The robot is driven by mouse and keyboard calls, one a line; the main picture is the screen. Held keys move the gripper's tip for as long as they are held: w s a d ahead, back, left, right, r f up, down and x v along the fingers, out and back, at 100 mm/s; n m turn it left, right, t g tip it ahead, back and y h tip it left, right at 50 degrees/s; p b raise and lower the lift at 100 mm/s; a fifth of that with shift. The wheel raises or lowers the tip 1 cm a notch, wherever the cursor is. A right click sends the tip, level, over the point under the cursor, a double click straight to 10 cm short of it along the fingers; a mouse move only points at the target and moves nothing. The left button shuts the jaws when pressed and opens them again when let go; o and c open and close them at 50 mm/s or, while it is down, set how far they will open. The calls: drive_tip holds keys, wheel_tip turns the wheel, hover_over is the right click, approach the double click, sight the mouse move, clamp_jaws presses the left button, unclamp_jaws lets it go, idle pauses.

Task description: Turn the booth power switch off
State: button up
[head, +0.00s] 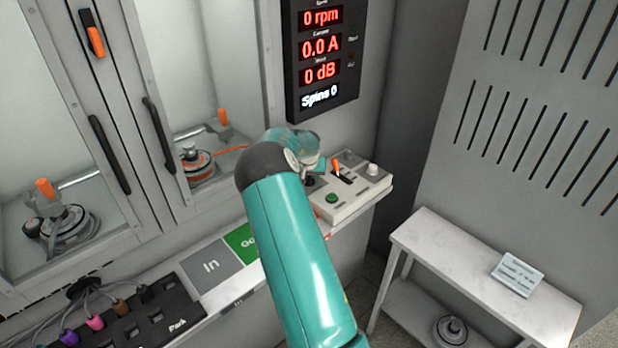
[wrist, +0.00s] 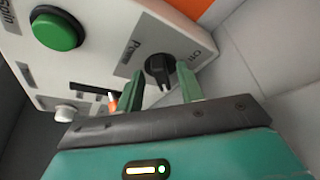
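The power switch is a black rotary knob (wrist: 160,70) beside the printed word "Power" on the light control box (head: 350,204). In the wrist view a small white mark shows on the knob's lower edge. My gripper (wrist: 159,72) is open, with one green finger on each side of the knob. A narrow gap seems to show beside the knob; I cannot tell whether either finger touches it. In the head view my gripper (head: 317,172) is over the left end of the box, and my arm hides much of it.
The box also carries a green button (head: 332,198), an orange-tipped lever (head: 337,166) and a white knob (head: 373,169). The display (head: 322,55) above reads 0 rpm, 0.0 A, 0 dB and Spins 0. Glass-fronted booths stand left, a white shelf (head: 470,262) right.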

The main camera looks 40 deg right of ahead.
drive_tip(key=shift+f, duration=0.1)
clamp_jaws()
drive_tip(key=shift+d+n, duration=0.1)
drive_tip(key=shift+n, duration=0.2)
drive_tip(key=n, duration=0.1)
drive_tip(key=n+y, duration=0.1)
drive_tip(key=n, duration=0.1)
drive_tip(key=shift+s+d+n+t, duration=0.15)
drive_tip(key=shift+d+n+t, duration=0.15)
drive_tip(key=shift+t, duration=0.1)
drive_tip(key=n+y, duration=0.1)
drive_tip(key=n, duration=0.1)
drive_tip(key=n+y, duration=0.1)
drive_tip(key=n, duration=0.1)
drive_tip(key=shift+d+n, duration=0.3)
drive_tip(key=shift+d, duration=0.05)
drive_tip(key=n, duration=0.1)
drive_tip(key=n+y, duration=0.1)
drive_tip(key=n, duration=0.1)
drive_tip(key=n+y, duration=0.1)
drive_tip(key=shift+d, duration=0.3)
drive_tip(key=shift+w+d+n+g+y, duration=0.15)
drive_tip(key=shift+n+g+y, duration=0.2)
drive_tip(key=shift+n, duration=0.9)
drive_tip(key=shift+w+d+n+g+y, duration=0.1)
drive_tip(key=shift+n+g+y, duration=0.2)
drive_tip(key=shift+n, duration=0.95)
